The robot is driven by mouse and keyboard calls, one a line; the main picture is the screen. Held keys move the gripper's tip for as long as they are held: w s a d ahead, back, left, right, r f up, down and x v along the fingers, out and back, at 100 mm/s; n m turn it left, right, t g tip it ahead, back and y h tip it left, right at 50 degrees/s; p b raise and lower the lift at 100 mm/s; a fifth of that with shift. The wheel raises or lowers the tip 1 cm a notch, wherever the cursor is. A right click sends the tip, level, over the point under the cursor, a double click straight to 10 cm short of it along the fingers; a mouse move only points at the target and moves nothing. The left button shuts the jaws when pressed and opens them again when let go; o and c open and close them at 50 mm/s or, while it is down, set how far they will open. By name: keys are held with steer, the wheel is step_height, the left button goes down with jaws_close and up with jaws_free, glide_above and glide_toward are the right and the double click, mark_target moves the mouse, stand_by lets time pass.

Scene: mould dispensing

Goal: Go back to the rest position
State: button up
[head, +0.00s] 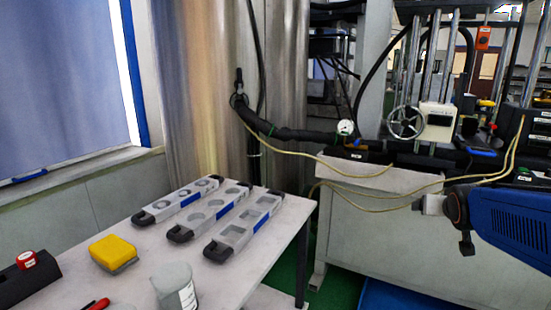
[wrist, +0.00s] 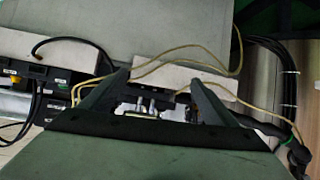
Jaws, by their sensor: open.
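My gripper (wrist: 158,79) shows in the wrist view. Its two dark fingers stand wide apart, with nothing held between them. Beyond the fingers are a pale machine top, yellowish cables and metal fittings, apart from the fingertips as far as I can tell. I cannot make out the gripper in the head view. Three grey moulds with black ends, a left one (head: 181,199), a middle one (head: 210,211) and a right one (head: 244,226), lie side by side on the white table (head: 150,281).
A yellow block (head: 113,251), a grey labelled cup (head: 175,286) and a black holder with a red knob (head: 27,262) are on the table. A machine (head: 440,122) with rods, a handwheel and loose cables stands at the right. Green floor shows between table and machine.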

steer(key=s+a+f+n+g+y, duration=0.2)
steer(key=s+a+f, duration=0.3)
steer(key=s+a, duration=0.4)
steer(key=s+a+f+n+g+y, duration=0.2)
steer(key=s+a+f, duration=0.3)
steer(key=s+a, duration=0.5)
steer(key=s+g+y, duration=0.1)
steer(key=s, duration=0.2)
steer(key=shift+g, duration=0.4)
stand_by(0.8)
